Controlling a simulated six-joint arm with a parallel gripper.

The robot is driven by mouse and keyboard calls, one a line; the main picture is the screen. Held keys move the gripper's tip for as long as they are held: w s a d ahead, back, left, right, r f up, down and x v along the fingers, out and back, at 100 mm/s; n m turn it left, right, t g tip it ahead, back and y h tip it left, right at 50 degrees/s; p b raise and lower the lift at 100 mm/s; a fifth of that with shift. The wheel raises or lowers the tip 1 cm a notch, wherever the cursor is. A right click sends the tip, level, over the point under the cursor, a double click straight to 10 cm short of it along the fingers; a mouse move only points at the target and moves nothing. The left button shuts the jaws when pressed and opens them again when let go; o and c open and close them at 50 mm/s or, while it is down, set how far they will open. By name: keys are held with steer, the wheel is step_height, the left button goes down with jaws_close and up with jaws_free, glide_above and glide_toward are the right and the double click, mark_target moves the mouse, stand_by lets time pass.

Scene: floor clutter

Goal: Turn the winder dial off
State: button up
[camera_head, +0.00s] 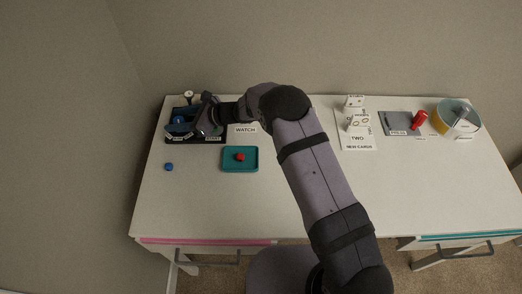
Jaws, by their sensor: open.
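The black winder unit (172,137) stands at the back left of the white table, with blue round parts (180,120) on it and small white labels along its front edge. I cannot make out which part is the dial or how it is set. My gripper (204,122) is open at the right half of the unit and covers part of it. I cannot tell whether its fingers touch anything there. A small round white-faced piece (188,95) stands at the unit's back edge. A "WATCH" label (245,129) lies to the right.
A teal tray (228,168) with a red piece (240,157) lies in front. A blue cube (169,167) is left of it. White card stands (357,124), a red handle (419,121) and a round container (466,113) are at the back right. The front middle is clear.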

steer(key=v, duration=0.5)
steer(key=b+v, duration=0.1)
steer(key=v, duration=0.2)
steer(key=shift+s+r, duration=0.25)
steer(key=shift+s, duration=0.2)
steer(key=s+d+r+n+g+h+p, duration=0.1)
steer(key=s+d+n+h, duration=0.3)
steer(key=s+d, duration=0.5)
steer(key=s+d+r+n+g+h+p, duration=0.2)
steer(key=s+d+r+n+h+p, duration=0.1)
steer(key=s+d+n, duration=0.5)
steer(key=shift+s+d+r+n+g+h+p, duration=0.35)
steer(key=shift+d+r+n+p, duration=0.4)
steer(key=shift+d, duration=0.6)
steer(key=shift+r, duration=0.1)
